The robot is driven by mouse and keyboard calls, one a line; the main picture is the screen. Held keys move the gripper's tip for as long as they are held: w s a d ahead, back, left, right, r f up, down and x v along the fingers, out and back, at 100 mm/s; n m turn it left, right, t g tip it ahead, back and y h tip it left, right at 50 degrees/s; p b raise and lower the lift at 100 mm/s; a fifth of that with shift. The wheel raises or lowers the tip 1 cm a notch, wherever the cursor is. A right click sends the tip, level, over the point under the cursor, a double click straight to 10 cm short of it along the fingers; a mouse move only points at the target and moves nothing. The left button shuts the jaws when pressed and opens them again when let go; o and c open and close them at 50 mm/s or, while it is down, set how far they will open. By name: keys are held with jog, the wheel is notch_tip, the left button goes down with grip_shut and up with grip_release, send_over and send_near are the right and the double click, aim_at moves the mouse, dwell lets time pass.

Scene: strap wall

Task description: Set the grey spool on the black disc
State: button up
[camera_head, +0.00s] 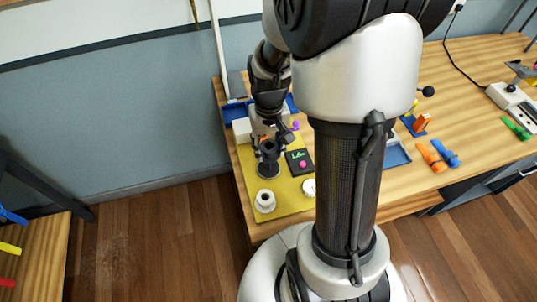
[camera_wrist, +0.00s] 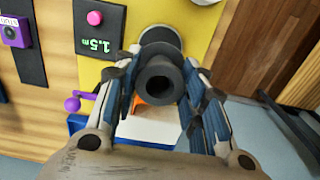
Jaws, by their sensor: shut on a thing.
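The dark grey spool (camera_wrist: 160,78) is held between the two fingers of my gripper (camera_wrist: 158,82), with its round hole facing the wrist camera. In the head view my gripper (camera_head: 267,150) is shut above the yellow mat, and the spool is mostly hidden by the fingers. The black disc (camera_head: 268,171) lies on the mat just below the gripper. In the wrist view part of the disc (camera_wrist: 160,37) shows past the spool. I cannot tell whether the spool touches the disc.
A white spool (camera_head: 265,201) stands in front of the disc on the yellow mat (camera_head: 290,200). A black panel reading 1.5m (camera_wrist: 101,32) with a pink button (camera_wrist: 95,18) lies close on the right in the head view. Blue trays stand behind and at the right.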

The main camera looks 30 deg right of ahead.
aim_at(269, 156)
jog(key=shift+f+b, duration=0.6)
jog(key=shift+f, duration=1.2)
jog(key=shift+f+b, duration=0.45)
jog(key=shift+f, duration=0.2)
jog(key=o, duration=1)
jog(key=shift+o, duration=0.2)
